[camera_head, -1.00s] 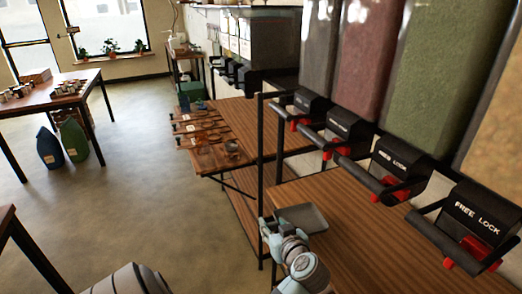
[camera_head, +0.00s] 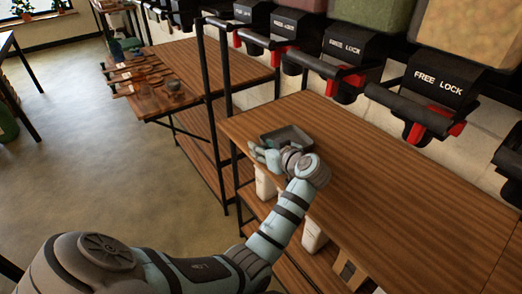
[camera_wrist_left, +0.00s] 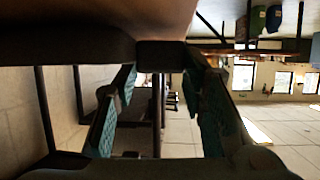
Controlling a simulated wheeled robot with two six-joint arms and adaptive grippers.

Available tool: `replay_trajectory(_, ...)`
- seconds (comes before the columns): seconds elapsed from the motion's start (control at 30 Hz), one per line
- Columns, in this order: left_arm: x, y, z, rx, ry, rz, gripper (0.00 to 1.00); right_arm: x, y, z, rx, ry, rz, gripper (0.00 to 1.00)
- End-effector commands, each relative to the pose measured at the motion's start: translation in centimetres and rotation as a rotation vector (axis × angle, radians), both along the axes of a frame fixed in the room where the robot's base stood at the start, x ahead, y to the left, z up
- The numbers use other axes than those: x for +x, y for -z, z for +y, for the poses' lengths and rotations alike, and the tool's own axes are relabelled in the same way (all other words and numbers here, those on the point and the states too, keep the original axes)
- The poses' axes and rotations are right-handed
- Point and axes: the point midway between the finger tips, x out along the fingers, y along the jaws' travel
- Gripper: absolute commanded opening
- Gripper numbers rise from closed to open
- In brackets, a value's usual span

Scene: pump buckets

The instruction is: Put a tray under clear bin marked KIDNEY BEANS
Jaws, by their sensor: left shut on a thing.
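The grey metal tray (camera_head: 287,136) lies on the wooden shelf near its front left corner. My left gripper (camera_head: 262,153) is at the tray's near edge, shut on it. In the left wrist view the left gripper's fingers (camera_wrist_left: 160,65) flank a dark piece that is probably the tray's rim. A reddish bin (camera_head: 303,5) is cut off by the top of the head view, above a black dispenser with a red lever (camera_head: 293,28). No KIDNEY BEANS label is readable. My right gripper is not in view.
Dispensers marked FREE LOCK (camera_head: 345,48) hang over the wooden shelf (camera_head: 370,180), right of the tray. The shelf there is clear. A dark frame post (camera_head: 212,110) stands left of the tray. White containers (camera_head: 265,182) are below the shelf.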

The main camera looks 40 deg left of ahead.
Motion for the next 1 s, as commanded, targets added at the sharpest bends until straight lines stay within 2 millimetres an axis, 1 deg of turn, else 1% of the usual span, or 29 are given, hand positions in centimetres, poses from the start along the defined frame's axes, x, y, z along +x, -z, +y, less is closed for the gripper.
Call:
replay_trajectory(0.23, -0.02, -0.09, 0.01, 0.0, 0.0, 0.0, 0.09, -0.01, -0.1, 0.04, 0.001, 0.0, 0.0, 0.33)
replay_trajectory(0.47, -0.03, 0.36, 0.01, 0.0, 0.0, 0.0, 0.09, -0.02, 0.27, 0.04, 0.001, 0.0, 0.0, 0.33)
replay_trajectory(0.5, -0.03, 0.35, 0.02, 0.0, 0.0, 0.0, 0.41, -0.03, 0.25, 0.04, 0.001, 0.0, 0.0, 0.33)
replay_trajectory(0.63, -0.03, 0.3, 0.02, 0.0, 0.0, 0.0, 0.61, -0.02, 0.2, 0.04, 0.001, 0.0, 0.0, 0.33)
replay_trajectory(0.9, -0.05, 0.29, 0.02, 0.0, 0.0, 0.001, 0.61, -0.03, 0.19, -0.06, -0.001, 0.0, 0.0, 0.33)
replay_trajectory(1.0, 0.0, -0.35, 0.03, 0.001, 0.0, -0.001, 0.61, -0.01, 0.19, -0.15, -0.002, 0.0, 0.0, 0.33)
